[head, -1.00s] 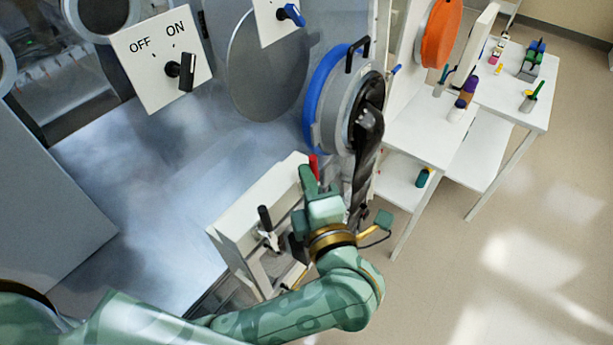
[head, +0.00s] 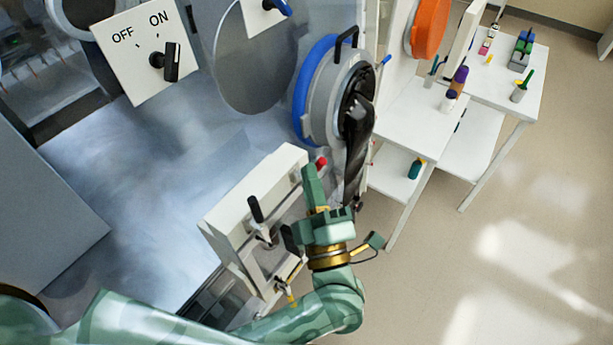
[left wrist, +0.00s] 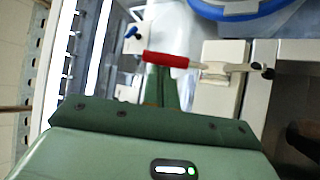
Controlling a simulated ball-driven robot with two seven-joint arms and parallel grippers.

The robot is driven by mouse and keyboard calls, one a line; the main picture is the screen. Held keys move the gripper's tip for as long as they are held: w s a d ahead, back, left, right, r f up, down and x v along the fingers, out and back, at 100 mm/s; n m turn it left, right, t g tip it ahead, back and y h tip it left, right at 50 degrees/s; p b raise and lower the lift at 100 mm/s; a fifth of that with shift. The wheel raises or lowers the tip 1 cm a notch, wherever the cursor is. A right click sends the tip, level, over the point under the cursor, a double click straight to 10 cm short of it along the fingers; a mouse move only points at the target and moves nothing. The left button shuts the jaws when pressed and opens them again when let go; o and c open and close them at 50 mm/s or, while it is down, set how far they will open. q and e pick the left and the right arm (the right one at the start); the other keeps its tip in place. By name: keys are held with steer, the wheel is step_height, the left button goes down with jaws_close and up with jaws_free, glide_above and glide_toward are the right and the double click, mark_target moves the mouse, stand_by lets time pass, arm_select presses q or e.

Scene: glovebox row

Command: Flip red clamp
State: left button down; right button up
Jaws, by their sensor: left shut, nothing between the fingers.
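The red clamp's handle (head: 321,163) shows as a short red end at the far right of the white fixture, just right of my left fingertips. In the left wrist view the red handle (left wrist: 166,60) lies sideways across the picture, joined to a pale metal arm that runs right to a dark tip. My left gripper (head: 310,172) is shut and empty. In the wrist view its green fingers (left wrist: 162,88) reach up to the handle; I cannot tell whether they touch it. In the head view my fingers hide most of the clamp. My right gripper is not in view.
The white fixture (head: 228,212) also carries a black-handled clamp (head: 256,212) left of my gripper. A blue-rimmed round port (head: 303,95) with a black glove stands just behind. An ON/OFF switch panel (head: 140,75) is at upper left. White side tables (head: 405,125) stand right; the floor is open.

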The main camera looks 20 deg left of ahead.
arm_select(q)
steer(key=f+m+t+h+b, duration=0.1)
steer(key=m+t+h, duration=0.1)
steer(key=m, duration=0.1)
steer(key=d+f+m+t+h+b, duration=0.1)
steer(key=m+t+h, duration=0.1)
steer(key=m+h, duration=0.1)
steer(key=d+f+m+t+h+b, duration=0.1)
steer(key=m+t+h, duration=0.1)
steer(key=m, duration=0.3)
steer(key=shift+s+t+h+b, duration=0.35)
steer(key=shift+t+h, duration=0.05)
steer(key=shift+t, duration=0.2)
steer(key=shift+f, duration=0.1)
